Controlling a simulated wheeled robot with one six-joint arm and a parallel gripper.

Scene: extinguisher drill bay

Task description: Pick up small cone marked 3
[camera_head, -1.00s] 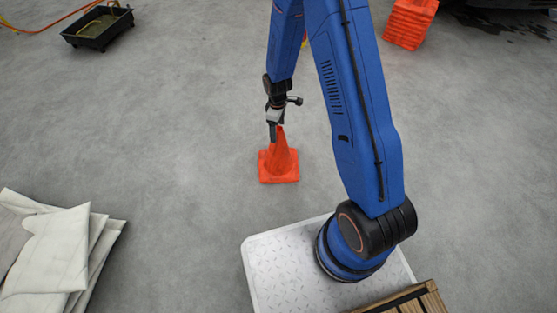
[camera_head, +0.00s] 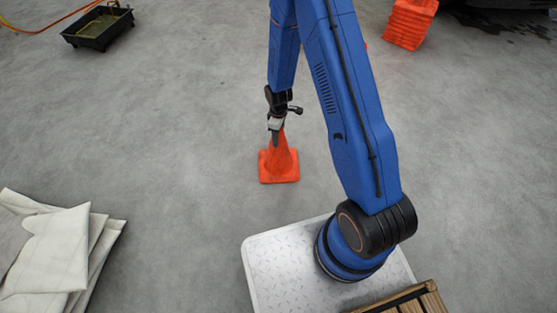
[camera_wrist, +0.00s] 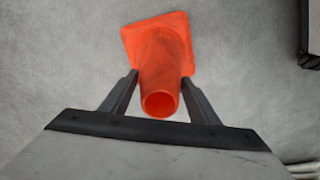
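A small orange cone (camera_head: 279,163) stands upright on the concrete floor in front of my base. No number shows on its visible sides. My gripper (camera_head: 276,140) points down at the cone's top in the head view. In the wrist view the cone (camera_wrist: 162,62) has its open tip toward me, and the two dark fingers of my gripper (camera_wrist: 158,85) are spread on either side of its upper part. The fingertips look close to the cone's sides; I cannot tell whether they touch it.
A stack of orange cones (camera_head: 410,22) stands at the back right. A black tray (camera_head: 98,27) with a hose sits at the back left. Folded pale cloth (camera_head: 58,250) lies at the front left. Floor around the cone is clear.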

